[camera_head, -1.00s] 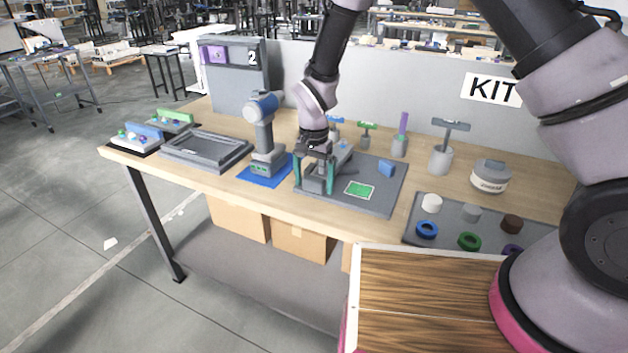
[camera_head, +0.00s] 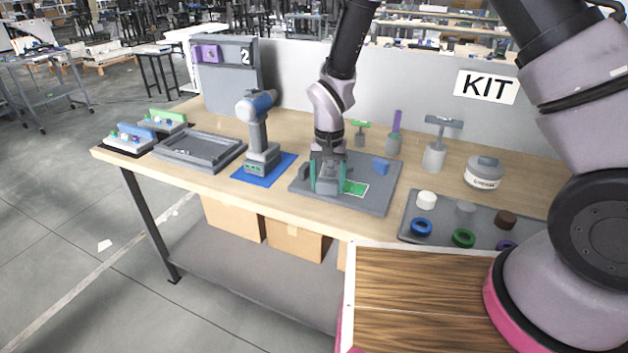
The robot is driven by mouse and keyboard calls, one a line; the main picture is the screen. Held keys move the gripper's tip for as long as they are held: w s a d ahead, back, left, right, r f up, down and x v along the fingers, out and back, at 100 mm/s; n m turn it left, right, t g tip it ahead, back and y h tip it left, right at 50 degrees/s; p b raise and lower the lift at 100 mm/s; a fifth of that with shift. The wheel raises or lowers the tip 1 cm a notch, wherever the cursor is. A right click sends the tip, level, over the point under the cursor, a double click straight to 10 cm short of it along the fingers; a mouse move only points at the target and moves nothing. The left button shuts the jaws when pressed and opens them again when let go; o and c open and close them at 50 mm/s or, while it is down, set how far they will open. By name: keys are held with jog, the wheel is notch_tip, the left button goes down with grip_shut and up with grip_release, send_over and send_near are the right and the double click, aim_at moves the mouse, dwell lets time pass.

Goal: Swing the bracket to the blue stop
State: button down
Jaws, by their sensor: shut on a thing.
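The grey bracket (camera_head: 327,184) is on a grey base plate (camera_head: 377,201), mostly hidden by my gripper. My gripper (camera_head: 327,189) points down over the left-middle of the plate, its teal fingers on either side of the bracket and shut on it. The blue stop (camera_head: 380,166) is a small block toward the plate's back right, with a clear gap between it and the gripper. The bracket's pivot cannot be made out.
A blue-headed power tool (camera_head: 260,130) stands on a blue mat left of the plate. A grey tray (camera_head: 232,157) lies farther left. T-handled tools (camera_head: 436,145) and a grease tub (camera_head: 484,173) stand behind and right. A parts mat with rings (camera_head: 410,226) lies front right.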

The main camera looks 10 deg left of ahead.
jog(key=d+n, duration=0.1)
jog(key=d, duration=0.2)
jog(key=w+d+n, duration=0.1)
jog(key=d+n, duration=0.1)
jog(key=d, duration=0.1)
jog(key=d+n, duration=0.1)
jog(key=d, duration=0.1)
jog(key=shift+w+d, duration=0.25)
jog(key=shift+d, duration=0.15)
jog(key=w+d+n, duration=0.1)
jog(key=d, duration=0.1)
jog(key=w+d+n, duration=0.1)
jog(key=d+n, duration=0.1)
jog(key=w+d+n, duration=0.1)
jog(key=w+d, duration=0.1)
jog(key=shift+d+n, duration=0.3)
jog(key=shift+w+d+n, duration=0.6)
jog(key=shift+w+d, duration=0.1)
jog(key=shift+w, duration=0.1)
grip_release()
jog(key=shift+d, duration=0.1)
jog(key=shift+r, duration=0.1)
notch_tip(320, 180, up, 11)
